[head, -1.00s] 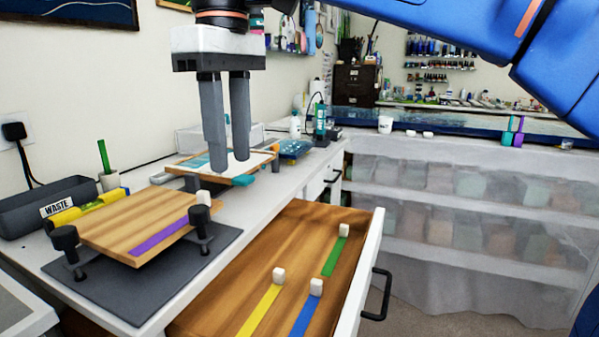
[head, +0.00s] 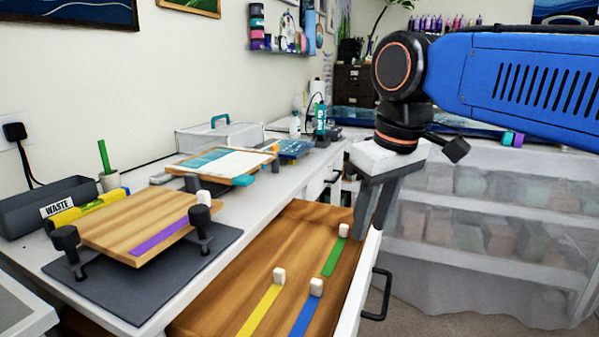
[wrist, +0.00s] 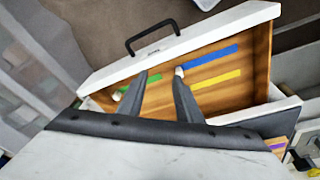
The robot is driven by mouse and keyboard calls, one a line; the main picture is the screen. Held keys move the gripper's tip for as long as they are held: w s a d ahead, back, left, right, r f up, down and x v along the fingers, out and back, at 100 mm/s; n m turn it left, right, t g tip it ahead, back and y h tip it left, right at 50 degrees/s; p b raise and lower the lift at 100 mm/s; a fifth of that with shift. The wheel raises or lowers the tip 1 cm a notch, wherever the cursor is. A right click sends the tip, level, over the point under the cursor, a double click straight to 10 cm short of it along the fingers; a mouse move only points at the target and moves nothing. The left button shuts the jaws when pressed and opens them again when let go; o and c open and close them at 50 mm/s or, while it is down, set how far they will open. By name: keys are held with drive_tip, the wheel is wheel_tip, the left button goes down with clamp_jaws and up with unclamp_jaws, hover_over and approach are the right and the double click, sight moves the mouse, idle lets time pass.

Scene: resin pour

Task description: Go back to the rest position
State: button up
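My gripper (head: 374,222) hangs in the air over the right end of the open drawer (head: 225,301), its fingers pointing down. The two fingers are apart with nothing between them. In the wrist view my gripper (wrist: 162,82) also shows a clear gap between its fingers, with the drawer behind them. The drawer's wooden floor holds a green strip (head: 333,262), a yellow strip (head: 257,315) and a blue strip (head: 304,319), each with a small white block at one end.
On the counter, a wooden board (head: 125,228) with a purple strip rests on black supports over a dark mat (head: 150,292). A waste bin (head: 30,212) stands at left. A second board (head: 190,163) lies further back. The drawer's black handle (head: 378,297) sticks out to the right.

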drive_tip(key=s+d+f+m+t, duration=0.1)
drive_tip(key=s+d+f+m, duration=0.1)
drive_tip(key=d+f, duration=0.3)
drive_tip(key=s+d+f+m, duration=0.2)
drive_tip(key=s+d+f, duration=0.2)
drive_tip(key=f, duration=0.5)
drive_tip(key=s+d+f+m+t+h, duration=0.1)
drive_tip(key=s+d+f+m, duration=0.1)
drive_tip(key=d+f, duration=0.5)
drive_tip(key=shift+s+d+f+m+t, duration=0.3)
drive_tip(key=shift+s+f+m, duration=0.1)
drive_tip(key=shift+s+f, duration=0.15)
